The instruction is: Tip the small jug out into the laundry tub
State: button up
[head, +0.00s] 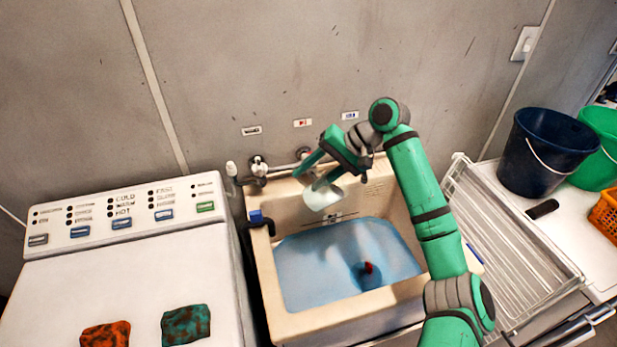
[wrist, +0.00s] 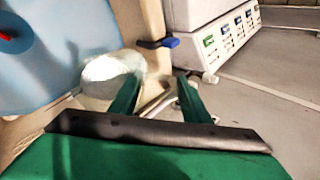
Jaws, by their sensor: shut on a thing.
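The small jug (head: 322,195) is pale and whitish, in the head view over the back part of the laundry tub (head: 345,325). It looks tilted, and I cannot make out its contents or any stream from it. My gripper (head: 315,178) is shut on the jug, at its upper side in the head view. In the wrist view the jug (wrist: 108,75) is beside the left finger of my gripper (wrist: 155,90), with its pale round end facing the camera. The exact grip is hard to see. The tub is cream with a blue inside.
Taps (head: 258,168) are on the wall behind the tub, and a blue-handled valve (head: 257,218) is at its left rim. A washer (head: 130,270) stands left. A wire rack (head: 510,250) and a dark bucket (head: 540,155) are right. A dark object with red (head: 368,272) is in the tub.

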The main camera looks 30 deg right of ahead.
aim_at(323, 176)
jog(key=shift+s+d+r+t+y, duration=0.2)
jog(key=shift+s+d+t+y, duration=0.15)
jog(key=shift+t+y, duration=0.35)
jog(key=s+d+t+y, duration=0.1)
jog(key=t+y, duration=0.1)
jog(key=shift+d+y, duration=0.3)
jog(key=shift+d, duration=0.05)
jog(key=shift+s+r, duration=0.15)
jog(key=shift+r, duration=0.25)
jog(key=shift+s+d+r+t+y, duration=0.7)
jog(key=shift+d+t+y, duration=0.2)
jog(key=shift+y, duration=0.2)
jog(key=shift+s+d+r+t+y, duration=0.55)
jog(key=shift+s+d+t+y, duration=0.3)
jog(key=shift+y, duration=0.25)
jog(key=shift+s+d+r+t+y, duration=0.1)
jog(key=shift+s+d+t+y, duration=0.45)
jog(key=shift+d+y, duration=0.1)
